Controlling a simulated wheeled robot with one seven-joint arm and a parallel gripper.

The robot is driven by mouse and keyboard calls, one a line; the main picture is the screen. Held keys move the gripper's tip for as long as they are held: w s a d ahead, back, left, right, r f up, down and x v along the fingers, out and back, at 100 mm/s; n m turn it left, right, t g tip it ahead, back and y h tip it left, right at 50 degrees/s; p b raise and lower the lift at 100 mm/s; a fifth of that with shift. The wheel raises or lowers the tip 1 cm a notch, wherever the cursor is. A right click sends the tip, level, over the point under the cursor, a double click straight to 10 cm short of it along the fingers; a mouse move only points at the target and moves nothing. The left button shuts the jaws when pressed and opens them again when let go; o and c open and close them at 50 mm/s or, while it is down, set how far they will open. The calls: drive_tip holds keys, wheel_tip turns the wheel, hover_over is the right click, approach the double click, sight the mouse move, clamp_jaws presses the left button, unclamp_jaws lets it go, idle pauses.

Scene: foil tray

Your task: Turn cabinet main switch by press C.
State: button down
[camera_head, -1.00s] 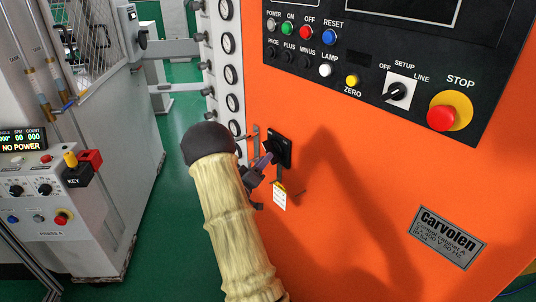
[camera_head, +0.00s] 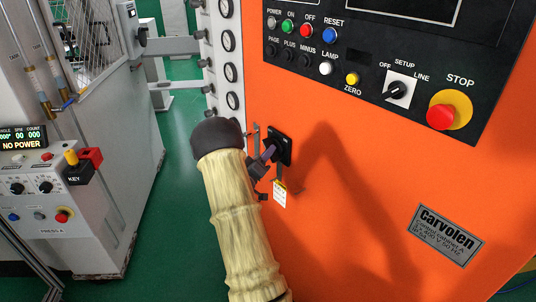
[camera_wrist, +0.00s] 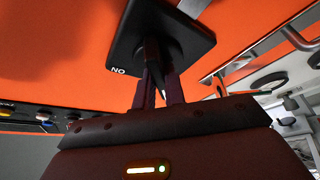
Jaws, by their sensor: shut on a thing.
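The main switch is a black square plate (camera_head: 285,150) with a dark handle, low on the left of the orange cabinet (camera_head: 350,190) face. In the wrist view the switch plate (camera_wrist: 190,45) fills the top middle, with the letters "NO" at its lower left corner. My gripper (camera_head: 269,153) is at the switch from the left; its fingers (camera_wrist: 158,80) are shut on the switch handle (camera_wrist: 153,55). The handle is mostly hidden between the fingers. My arm's pale sleeve covers the area below left of the switch.
A yellow and white tag (camera_head: 280,192) hangs below the switch. A control panel with a red STOP button (camera_head: 441,117) is above right. Round gauges (camera_head: 231,72) line the cabinet's left edge. A grey machine with a KEY box (camera_head: 80,170) stands at left across green floor.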

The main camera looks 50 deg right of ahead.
drive_tip(key=shift+s+d+f+b, duration=0.1)
drive_tip(key=shift+f+b, duration=0.1)
drive_tip(key=shift+b, duration=0.15)
drive_tip(key=m+b, duration=0.1)
drive_tip(key=b, duration=0.1)
drive_tip(key=m+g+b, duration=0.1)
drive_tip(key=m, duration=0.1)
drive_tip(key=shift+f+g+h+b, duration=0.3)
drive_tip(key=shift+h+b, duration=0.05)
drive_tip(key=shift+h, duration=0.05)
drive_tip(key=shift+w+r+m+g+y+b, duration=0.15)
drive_tip(key=shift+m+g+y+b, duration=0.25)
drive_tip(key=shift+m+g+b, duration=2.1)
drive_tip(key=shift+w+m+g+y+b, duration=0.3)
drive_tip(key=shift+m+g+b, duration=0.55)
drive_tip(key=shift+m+b, duration=3.2)
drive_tip(key=shift+w+r+m+g+y+b, duration=0.1)
drive_tip(key=shift+m+g+y+b, duration=0.4)
drive_tip(key=shift+m+g+b, duration=2.7)
drive_tip(key=m+t+p, duration=0.2)
drive_tip(key=m, duration=0.1)
drive_tip(key=shift+r+t, duration=0.1)
drive_tip(key=shift+t, duration=0.25)
drive_tip(key=c, duration=1.5)
unclamp_jaws()
drive_tip(key=shift+o, duration=0.2)
